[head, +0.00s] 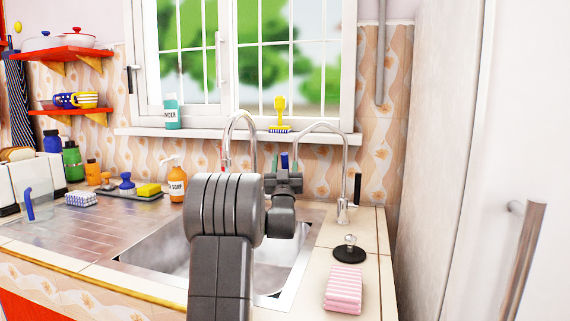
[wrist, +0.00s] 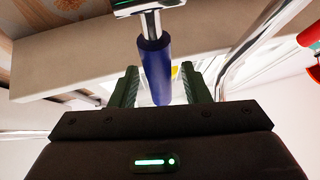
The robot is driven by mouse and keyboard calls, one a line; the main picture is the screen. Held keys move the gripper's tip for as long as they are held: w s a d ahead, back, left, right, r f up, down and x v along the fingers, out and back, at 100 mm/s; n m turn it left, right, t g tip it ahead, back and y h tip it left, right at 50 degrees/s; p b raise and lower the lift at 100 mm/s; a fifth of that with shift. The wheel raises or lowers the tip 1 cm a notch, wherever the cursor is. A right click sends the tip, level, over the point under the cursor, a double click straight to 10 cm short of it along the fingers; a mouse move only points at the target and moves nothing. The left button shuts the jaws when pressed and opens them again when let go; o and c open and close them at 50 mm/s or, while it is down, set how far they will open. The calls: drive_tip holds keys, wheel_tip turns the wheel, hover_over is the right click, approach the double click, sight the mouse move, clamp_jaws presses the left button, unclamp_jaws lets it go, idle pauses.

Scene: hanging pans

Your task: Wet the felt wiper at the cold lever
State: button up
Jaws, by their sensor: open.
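The blue cold lever (head: 284,161) stands at the back of the sink, behind my arm in the head view. In the wrist view the blue lever (wrist: 155,80) hangs from a chrome stem between the fingers of my gripper (wrist: 160,68). The fingers are open on either side of it, with a gap visible at least on the right. A black disc with a shiny knob (head: 348,254), perhaps the felt wiper, lies on the tiled counter right of the sink. My arm hides much of the sink and the tap's base.
Two tall curved spouts rise by the sink (head: 165,255), one left (head: 240,118) and one right (head: 348,150) of my gripper. A pink striped sponge or cloth (head: 343,290) lies in front of the disc. An orange soap bottle (head: 176,182) stands behind the sink's left side.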

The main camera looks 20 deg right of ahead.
drive_tip(key=v, duration=0.7)
drive_tip(key=shift+s, duration=0.2)
drive_tip(key=shift+f, duration=0.1)
drive_tip(key=x, duration=0.8)
drive_tip(key=shift+a+p, duration=0.1)
drive_tip(key=shift+p, duration=1.2)
drive_tip(key=shift+g+p, duration=0.3)
drive_tip(key=shift+w+f+g+p, duration=0.1)
drive_tip(key=shift+w+g+p, duration=0.15)
drive_tip(key=shift+p, duration=0.35)
drive_tip(key=shift+s+f+b, duration=0.2)
drive_tip(key=shift+f+b, duration=0.05)
drive_tip(key=shift+b, duration=0.85)
